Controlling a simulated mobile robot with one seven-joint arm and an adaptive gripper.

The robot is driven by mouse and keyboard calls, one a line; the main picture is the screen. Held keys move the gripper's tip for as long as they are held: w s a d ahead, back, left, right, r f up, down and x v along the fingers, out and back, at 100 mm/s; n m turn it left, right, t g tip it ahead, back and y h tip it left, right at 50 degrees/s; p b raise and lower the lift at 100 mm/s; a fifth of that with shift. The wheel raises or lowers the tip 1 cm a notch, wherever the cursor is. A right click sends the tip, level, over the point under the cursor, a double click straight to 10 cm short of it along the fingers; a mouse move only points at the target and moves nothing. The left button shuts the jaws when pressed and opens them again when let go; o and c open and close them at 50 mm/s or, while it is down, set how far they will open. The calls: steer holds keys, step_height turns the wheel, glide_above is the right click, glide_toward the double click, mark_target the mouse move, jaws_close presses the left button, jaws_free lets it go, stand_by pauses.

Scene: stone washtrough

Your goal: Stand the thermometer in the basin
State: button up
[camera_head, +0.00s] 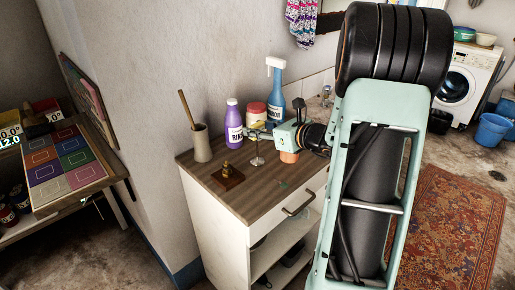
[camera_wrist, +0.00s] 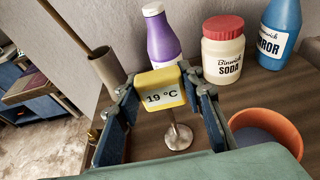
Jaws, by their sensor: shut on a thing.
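The thermometer (camera_wrist: 163,88) has a yellow head reading 19 °C on a thin metal stem with a round foot (camera_wrist: 178,137). It is upright between the two fingers of my gripper (camera_wrist: 164,112), which is shut on its head. In the head view my gripper (camera_head: 262,136) is over the wooden cabinet top (camera_head: 215,172), and the thermometer's round foot (camera_head: 257,161) shows below it. I cannot tell whether the foot touches the wood. I cannot make out a stone basin in either view.
Behind the thermometer stand a purple bottle (camera_wrist: 163,38), a red-lidded soda jar (camera_wrist: 223,50) and a blue spray bottle (camera_head: 275,85). An orange bowl (camera_wrist: 285,126) is close on the right.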

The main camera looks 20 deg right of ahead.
jaws_close()
steer(key=shift+r, duration=0.1)
